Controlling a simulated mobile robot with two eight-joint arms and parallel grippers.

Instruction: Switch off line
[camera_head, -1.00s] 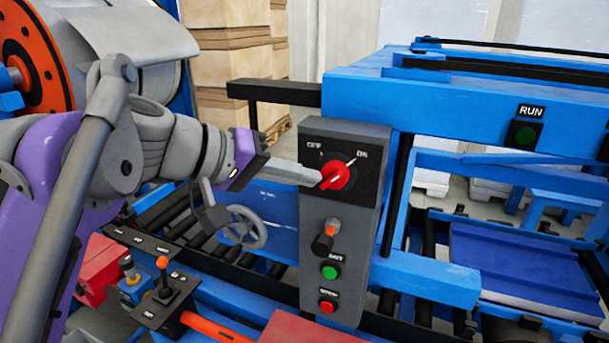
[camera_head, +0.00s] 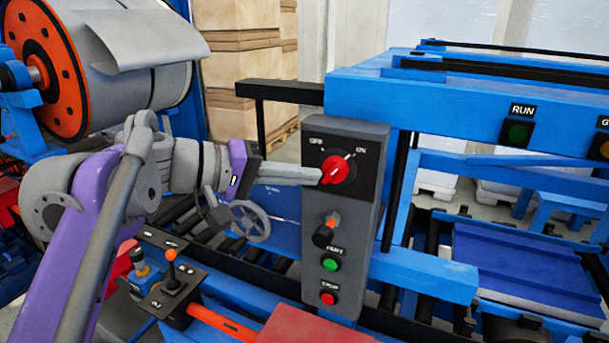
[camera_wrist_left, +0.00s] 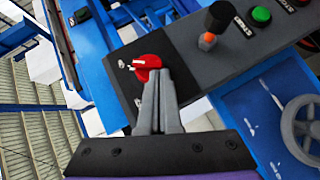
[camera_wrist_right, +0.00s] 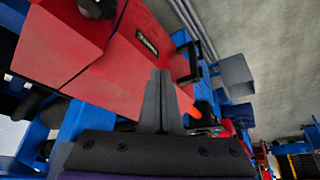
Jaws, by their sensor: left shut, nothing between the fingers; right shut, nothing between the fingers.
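The red rotary switch (camera_head: 339,169) sits on a black plate at the top of the grey control panel (camera_head: 343,219). OFF is marked at its upper left and ON at its upper right. The pale line on the knob slants up toward ON. My left gripper (camera_head: 318,177) is shut and empty, its fingertips at the knob's left edge. In the left wrist view the fingertips (camera_wrist_left: 157,76) overlap the lower edge of the red knob (camera_wrist_left: 146,66); I cannot tell whether they touch it. My right gripper (camera_wrist_right: 160,75) is shut and empty, seen only in its wrist view, before a red housing (camera_wrist_right: 85,50).
Below the switch are an orange-and-black selector (camera_head: 326,231), a green button (camera_head: 330,264) and a red button (camera_head: 328,298). A handwheel (camera_head: 250,221) is under my left wrist. A joystick box (camera_head: 172,283) stands lower left. A blue frame (camera_head: 450,105) rises right of the panel.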

